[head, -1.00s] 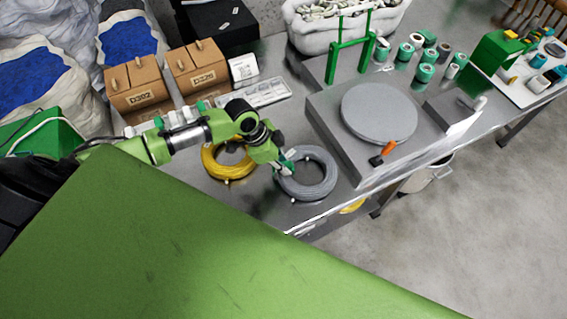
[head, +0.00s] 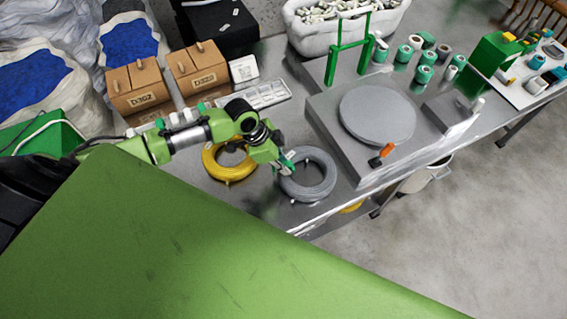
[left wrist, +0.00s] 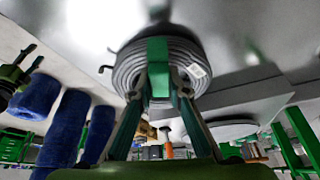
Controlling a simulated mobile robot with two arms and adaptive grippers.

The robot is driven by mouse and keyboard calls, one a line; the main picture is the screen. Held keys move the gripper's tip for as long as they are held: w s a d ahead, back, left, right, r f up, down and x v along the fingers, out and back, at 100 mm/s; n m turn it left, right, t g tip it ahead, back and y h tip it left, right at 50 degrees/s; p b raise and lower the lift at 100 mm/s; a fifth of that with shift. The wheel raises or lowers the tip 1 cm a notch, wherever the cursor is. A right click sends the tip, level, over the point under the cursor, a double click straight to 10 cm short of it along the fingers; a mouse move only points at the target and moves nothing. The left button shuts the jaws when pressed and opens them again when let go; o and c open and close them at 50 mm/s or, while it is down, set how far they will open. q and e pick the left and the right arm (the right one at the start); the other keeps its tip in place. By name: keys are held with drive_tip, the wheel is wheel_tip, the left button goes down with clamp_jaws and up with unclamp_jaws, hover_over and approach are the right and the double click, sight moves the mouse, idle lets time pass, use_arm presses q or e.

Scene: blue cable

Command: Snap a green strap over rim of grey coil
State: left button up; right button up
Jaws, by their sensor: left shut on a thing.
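The grey coil (head: 320,188) lies flat near the front edge of the metal bench. In the head view my left gripper (head: 286,164) is at the coil's upper-left rim. In the left wrist view its fingers close on a green strap (left wrist: 158,68), which stands in front of the grey coil (left wrist: 128,70) and overlaps its rim. I cannot tell whether the strap is seated around the rim. A small white tag shows on the coil.
A yellow coil (head: 210,163) lies just left of the grey coil. To the right is a raised block with a round grey disc (head: 378,112) and an orange-handled part (head: 386,150). Brown boxes (head: 140,88) and a parts tray (head: 265,94) stand behind. Green and white spools (head: 424,73) are farther right.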

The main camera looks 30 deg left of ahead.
use_arm(q)
drive_tip(key=shift+f, duration=0.4)
idle(0.7)
drive_tip(key=o, duration=1)
wheel_tip(320, 180, up, 7)
drive_tip(key=p, duration=0.7)
idle(0.5)
